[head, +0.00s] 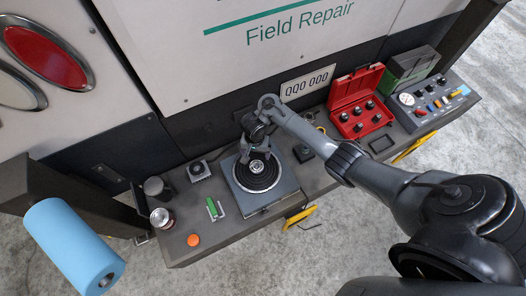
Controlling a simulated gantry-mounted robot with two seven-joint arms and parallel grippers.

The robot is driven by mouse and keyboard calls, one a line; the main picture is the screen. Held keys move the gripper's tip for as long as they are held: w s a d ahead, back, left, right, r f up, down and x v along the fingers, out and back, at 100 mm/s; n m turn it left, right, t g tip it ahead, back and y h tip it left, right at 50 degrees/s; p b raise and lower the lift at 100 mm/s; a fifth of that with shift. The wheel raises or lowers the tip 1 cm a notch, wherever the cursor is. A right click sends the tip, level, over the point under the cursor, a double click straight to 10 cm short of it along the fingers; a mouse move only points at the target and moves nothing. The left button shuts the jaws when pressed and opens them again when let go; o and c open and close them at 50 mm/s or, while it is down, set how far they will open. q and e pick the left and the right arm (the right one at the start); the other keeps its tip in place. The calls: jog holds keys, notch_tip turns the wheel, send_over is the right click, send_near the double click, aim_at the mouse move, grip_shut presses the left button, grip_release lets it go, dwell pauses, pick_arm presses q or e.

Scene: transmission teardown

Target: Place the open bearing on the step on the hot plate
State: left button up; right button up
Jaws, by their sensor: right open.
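The hot plate (285,186) is a grey square unit at the middle of the bench, with a dark, ringed round top. A small silver ring-shaped part (257,167), which looks like the bearing, shows at the centre of the dark rings. I cannot tell whether it rests on a step, or whether it is the open bearing. My right gripper (256,152) points down just above this part, with its jaws open. The wrist and fingers hide the back of the hot plate. My left gripper is not in view.
An open red case (347,93) with several dark pieces stands right, near a control panel (450,97). A dark round part (303,153) sits right of the hot plate. A can (162,218), a green item (212,208) and an orange disc (193,240) lie left.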

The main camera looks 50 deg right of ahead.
jog(key=s+a+r+n+t, duration=0.2)
jog(key=s+a+n+t, duration=0.1)
jog(key=s+a+n, duration=0.55)
jog(key=s+r+n, duration=0.4)
jog(key=s+r, duration=0.8)
jog(key=shift+s+r+n+t, duration=0.15)
jog(key=shift+s+n+t, duration=0.15)
jog(key=shift+n, duration=0.05)
jog(key=shift+a, duration=0.1)
